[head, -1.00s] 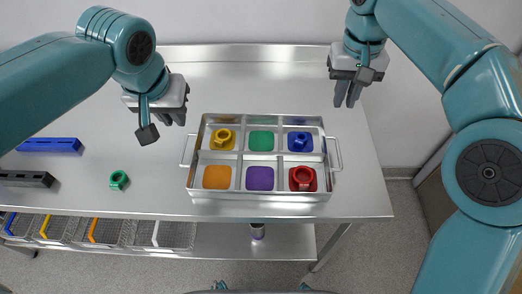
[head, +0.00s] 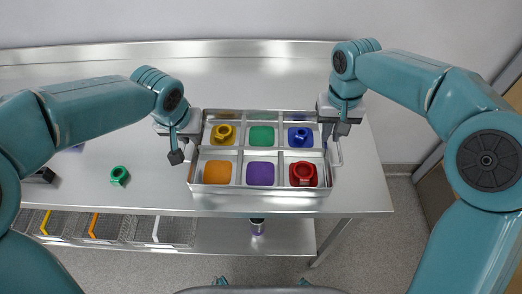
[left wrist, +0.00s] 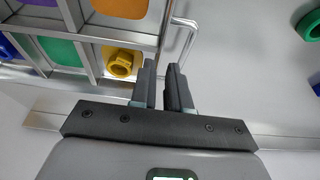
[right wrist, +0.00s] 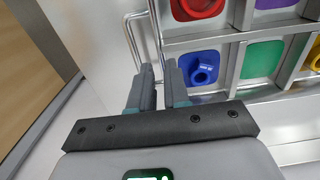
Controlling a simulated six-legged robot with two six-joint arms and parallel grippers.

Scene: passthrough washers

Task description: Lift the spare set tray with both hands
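The spare set tray (head: 258,193) is a metal tray with coloured compartments and a wire handle on each short side. It rests on the table. Yellow (head: 223,133), blue (head: 298,136) and red (head: 303,172) pieces lie in it. My left gripper (left wrist: 161,85) is open at the left handle (left wrist: 192,32). My right gripper (right wrist: 160,83) is open at the right handle (right wrist: 129,28); in the head view it hides part of this handle. The fingers of both grippers are apart, with tray edge and handle wire seen just past the tips. Neither visibly clamps a handle.
A green ring piece (head: 119,175) lies on the table left of the tray. A dark bar (head: 41,176) lies further left, partly hidden by my arm. Wire baskets (head: 105,228) hang below the front edge. The table behind the tray is clear.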

